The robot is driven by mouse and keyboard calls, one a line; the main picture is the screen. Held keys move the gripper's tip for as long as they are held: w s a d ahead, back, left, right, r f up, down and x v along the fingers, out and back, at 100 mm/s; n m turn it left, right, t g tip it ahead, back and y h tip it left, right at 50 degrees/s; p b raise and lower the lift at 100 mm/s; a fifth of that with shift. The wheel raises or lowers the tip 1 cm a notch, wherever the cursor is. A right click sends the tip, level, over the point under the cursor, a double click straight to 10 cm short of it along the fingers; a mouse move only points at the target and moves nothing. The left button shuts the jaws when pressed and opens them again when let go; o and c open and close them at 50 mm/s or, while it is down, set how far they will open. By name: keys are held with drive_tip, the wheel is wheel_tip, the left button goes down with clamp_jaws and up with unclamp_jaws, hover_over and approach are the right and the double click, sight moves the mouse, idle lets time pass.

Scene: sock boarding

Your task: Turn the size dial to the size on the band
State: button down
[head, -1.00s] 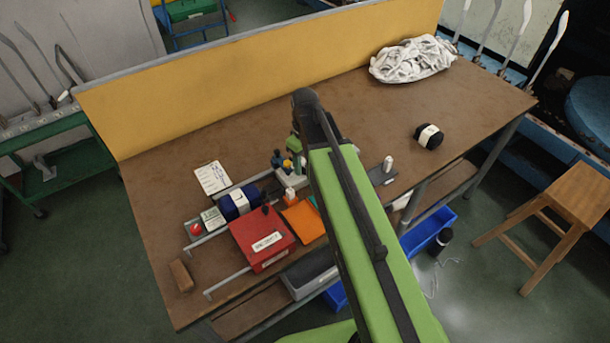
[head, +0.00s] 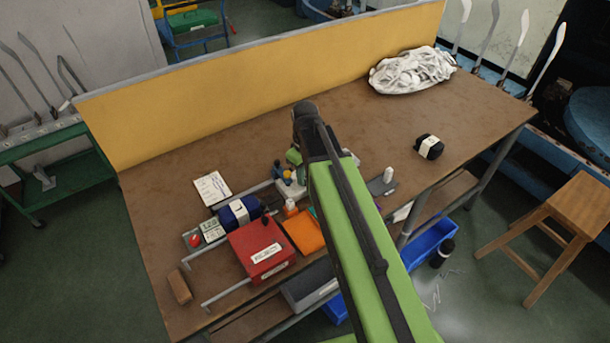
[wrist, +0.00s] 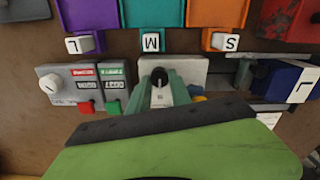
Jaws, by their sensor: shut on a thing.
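The navy sock bundle (head: 238,213) lies on the bench left of my gripper. In the wrist view the bundle (wrist: 279,77) wears a white band (wrist: 303,87) with a large dark L. My gripper (wrist: 158,82) is closed around a dark round knob (wrist: 158,75), apparently the size dial, in front of a light grey block (wrist: 188,68). A pale piece with small dark marks shows between the jaws, too small to read. In the head view my arm hides the jaws and most of the dial.
Purple (wrist: 88,14), teal (wrist: 153,12) and orange (wrist: 218,12) bins carry L, M and S tags. A counter box (wrist: 78,85) with a white knob stands beside my gripper. A red box (head: 262,245) and a banded dark bundle (head: 429,147) are on the bench.

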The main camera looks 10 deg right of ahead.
drive_tip(key=shift+m, duration=0.3)
drive_tip(key=m, duration=0.3)
drive_tip(key=shift+m, duration=2.6)
drive_tip(key=c, duration=1.2)
unclamp_jaws()
drive_tip(key=shift+o, duration=0.2)
